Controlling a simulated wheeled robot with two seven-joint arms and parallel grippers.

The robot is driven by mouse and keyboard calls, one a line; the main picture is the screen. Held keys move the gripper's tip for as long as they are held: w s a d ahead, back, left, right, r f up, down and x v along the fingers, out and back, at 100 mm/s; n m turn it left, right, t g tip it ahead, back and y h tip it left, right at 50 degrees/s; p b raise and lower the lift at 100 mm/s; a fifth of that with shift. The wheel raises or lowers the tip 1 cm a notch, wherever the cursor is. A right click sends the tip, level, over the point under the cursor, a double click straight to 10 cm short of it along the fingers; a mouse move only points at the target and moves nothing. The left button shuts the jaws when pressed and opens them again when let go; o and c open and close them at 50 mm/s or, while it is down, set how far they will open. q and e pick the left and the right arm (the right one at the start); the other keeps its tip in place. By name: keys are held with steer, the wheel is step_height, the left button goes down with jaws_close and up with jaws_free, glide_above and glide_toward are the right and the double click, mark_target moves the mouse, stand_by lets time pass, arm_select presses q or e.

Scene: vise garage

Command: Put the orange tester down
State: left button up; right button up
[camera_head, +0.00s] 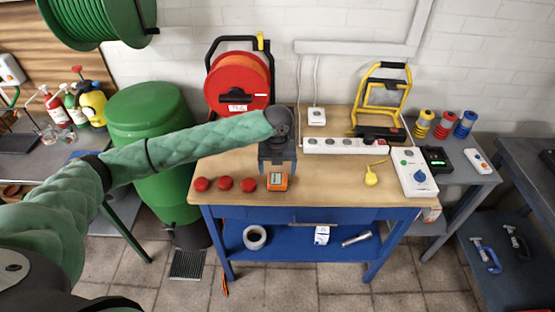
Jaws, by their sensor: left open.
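The orange tester (277,182) sits at the front of the wooden tabletop of the blue workbench (325,170), right of three red knobs. It has a small grey face. My left gripper (277,168) is open and points down just behind and above the tester. Its fingers partly overlap the tester's back edge in the picture, and I cannot tell whether they touch it. My right gripper is not in view.
Three red knobs (224,184) lie left of the tester. Behind stand a red cable reel (238,85), a white power strip (346,146) and a yellow work lamp (383,95). A white switch box (414,172) is at the right.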

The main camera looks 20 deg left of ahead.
mark_target(278, 179)
arm_select(q)
step_height(278, 179, up, 7)
steer(key=b, duration=0.2)
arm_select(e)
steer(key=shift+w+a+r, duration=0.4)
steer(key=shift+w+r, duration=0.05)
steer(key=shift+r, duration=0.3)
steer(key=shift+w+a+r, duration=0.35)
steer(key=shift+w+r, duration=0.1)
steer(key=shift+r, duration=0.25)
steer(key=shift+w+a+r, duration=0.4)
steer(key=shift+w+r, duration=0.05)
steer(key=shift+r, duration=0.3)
arm_select(q)
steer(key=shift+f, duration=0.15)
